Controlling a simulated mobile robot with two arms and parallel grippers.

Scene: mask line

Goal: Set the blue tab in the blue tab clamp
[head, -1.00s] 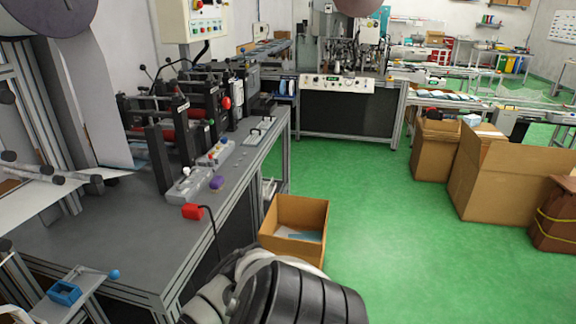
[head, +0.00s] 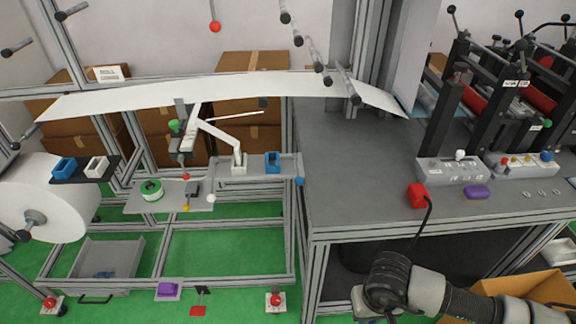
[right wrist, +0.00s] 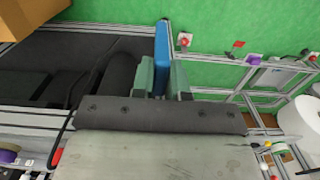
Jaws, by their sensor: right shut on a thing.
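My right gripper (right wrist: 162,76) is shut on the blue tab (right wrist: 162,42), which stands out beyond its greenish fingertips in the right wrist view. In the head view my right arm is at the bottom right, and the tab cannot be made out there. A blue block-like holder (head: 272,161), which looks like the blue tab clamp, sits at the right end of a grey shelf (head: 256,166) on the frame. A blue ball knob (head: 299,181) is at that shelf's end. The held tab is well apart from the clamp. My left gripper is not in view.
A white web (head: 210,90) runs above the shelf. Blue (head: 64,168) and white (head: 96,166) boxes sit on a black plate at the left. The grey table (head: 350,160) has a corner post near the shelf. A red block (head: 417,195) with a cable is at its edge.

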